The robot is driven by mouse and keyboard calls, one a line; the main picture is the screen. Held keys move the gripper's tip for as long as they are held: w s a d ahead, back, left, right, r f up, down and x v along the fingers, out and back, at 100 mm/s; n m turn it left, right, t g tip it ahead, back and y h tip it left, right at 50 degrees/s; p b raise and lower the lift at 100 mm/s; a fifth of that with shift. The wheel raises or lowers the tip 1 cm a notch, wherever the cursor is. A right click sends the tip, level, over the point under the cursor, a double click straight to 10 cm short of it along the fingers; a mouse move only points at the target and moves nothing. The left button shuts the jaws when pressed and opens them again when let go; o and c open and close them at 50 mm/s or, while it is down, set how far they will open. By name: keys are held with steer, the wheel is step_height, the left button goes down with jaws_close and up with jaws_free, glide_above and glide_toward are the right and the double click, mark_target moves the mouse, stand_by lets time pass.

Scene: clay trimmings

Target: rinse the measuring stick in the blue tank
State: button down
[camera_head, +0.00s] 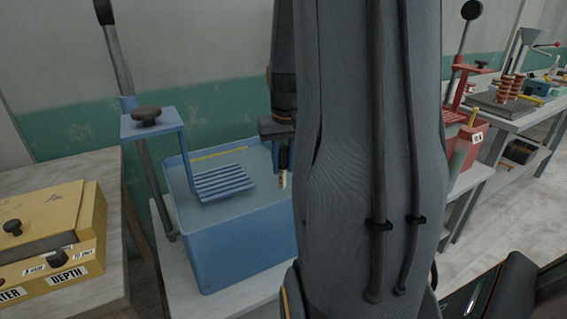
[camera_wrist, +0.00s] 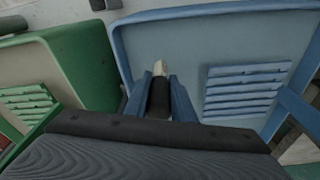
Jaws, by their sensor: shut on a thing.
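The blue tank (camera_head: 243,247) stands open on a pale stand, with greyish liquid inside. It fills the upper right of the wrist view (camera_wrist: 125,60). The measuring stick (camera_head: 283,180) has a dark handle and a pale lower part, and hangs roughly upright over the tank's right part. My gripper (camera_head: 284,150) is shut on its dark handle. In the wrist view my gripper (camera_wrist: 160,88) has blue fingers on both sides of the handle, and the stick's pale end (camera_wrist: 161,68) points into the tank. I cannot tell whether its tip touches the liquid.
A blue slatted plate (camera_head: 222,183) hangs from a lever frame over the tank, left of the stick. A yellow box (camera_head: 60,230) labelled DEPTH sits at left. A green tank (camera_wrist: 85,60) is beside the blue one. A red tank (camera_head: 464,150) stands at right.

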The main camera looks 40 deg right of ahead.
steer(key=shift+f+b, duration=0.4)
steer(key=shift+f, duration=0.6)
stand_by(0.8)
step_height(320, 180, up, 29)
steer(key=p, duration=2)
stand_by(0.4)
